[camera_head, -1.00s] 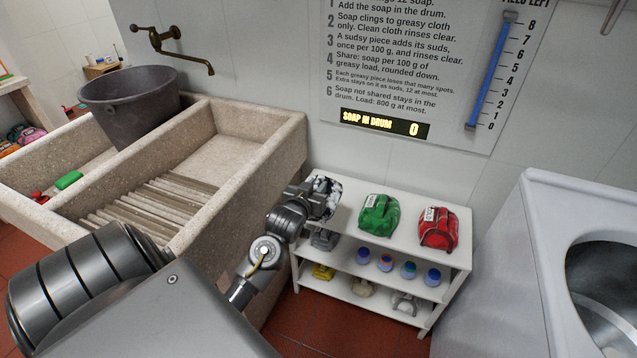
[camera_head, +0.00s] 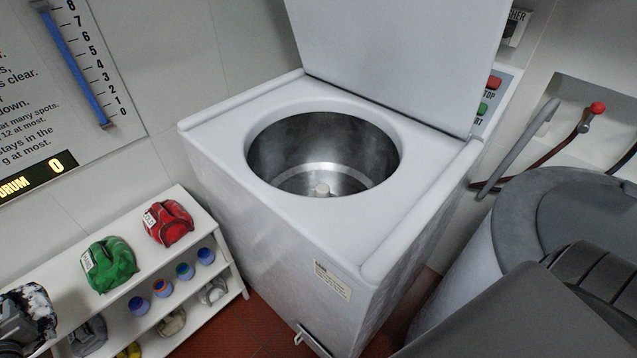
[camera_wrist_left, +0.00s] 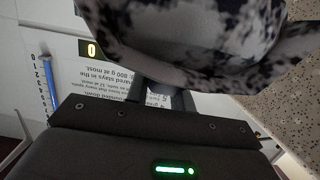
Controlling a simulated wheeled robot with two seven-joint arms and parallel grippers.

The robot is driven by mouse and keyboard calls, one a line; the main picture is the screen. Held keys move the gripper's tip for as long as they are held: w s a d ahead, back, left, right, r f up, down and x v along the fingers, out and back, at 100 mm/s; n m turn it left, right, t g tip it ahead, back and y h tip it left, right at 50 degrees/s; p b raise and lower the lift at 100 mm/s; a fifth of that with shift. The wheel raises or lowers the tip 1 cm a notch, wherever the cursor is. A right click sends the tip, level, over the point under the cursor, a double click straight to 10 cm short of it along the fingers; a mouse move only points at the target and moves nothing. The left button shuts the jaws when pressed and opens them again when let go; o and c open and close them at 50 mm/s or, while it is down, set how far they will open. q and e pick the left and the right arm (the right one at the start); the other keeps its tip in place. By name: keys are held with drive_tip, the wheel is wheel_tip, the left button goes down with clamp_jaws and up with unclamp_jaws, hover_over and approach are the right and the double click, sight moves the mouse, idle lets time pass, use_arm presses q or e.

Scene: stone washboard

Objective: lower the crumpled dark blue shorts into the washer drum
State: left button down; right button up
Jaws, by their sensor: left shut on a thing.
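My left gripper (camera_head: 12,325) is at the lower left edge of the head view, partly cut off. It is shut on a crumpled cloth (camera_head: 38,303) mottled dark and whitish. The cloth fills the top of the left wrist view (camera_wrist_left: 200,35), hanging at the fingers. I cannot tell its shape as shorts or a clear blue colour. The washer drum (camera_head: 322,155) is open and empty-looking, with a small pale hub (camera_head: 322,189) at its bottom. The gripper and cloth are well to the left of the washer. My right gripper is not in view.
The raised lid (camera_head: 385,50) stands behind the drum. A white shelf (camera_head: 207,225) with green (camera_head: 108,262) and red (camera_head: 168,222) bundles and small blue jars lies between cloth and washer. A grey round vessel (camera_head: 500,240) is at the right.

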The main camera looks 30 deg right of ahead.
use_arm(q)
drive_tip(key=shift+r, duration=0.2)
idle(0.3)
